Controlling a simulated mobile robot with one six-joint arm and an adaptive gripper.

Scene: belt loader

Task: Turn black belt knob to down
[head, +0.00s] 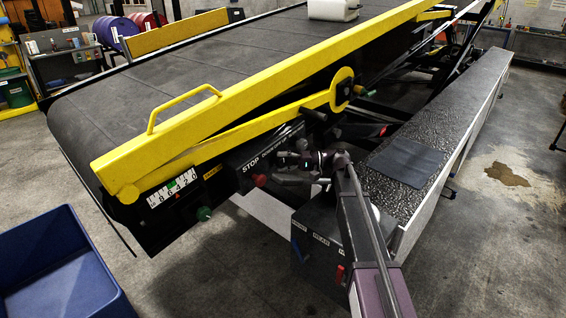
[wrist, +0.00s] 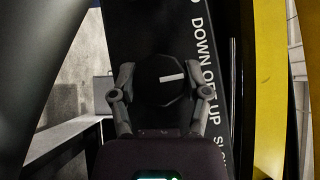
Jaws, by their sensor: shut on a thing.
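The black belt knob (wrist: 165,90) is round with a white line on its face. In the wrist view it sits on a black panel (wrist: 185,140) beside the white words DOWN, OFF and UP. The white line lies nearly level and points right, roughly at OFF. My gripper (wrist: 162,80) is shut on the knob, with one finger on each side. In the head view my gripper (head: 290,158) reaches the black panel under the yellow rail; the knob is hidden there or too dark to tell.
In the head view a red button (head: 260,181) is beside the word STOP, left of my gripper. A green knob (head: 204,214) is farther left. The yellow rail (head: 240,95) runs above, and a black textured ledge (head: 440,130) lies to the right.

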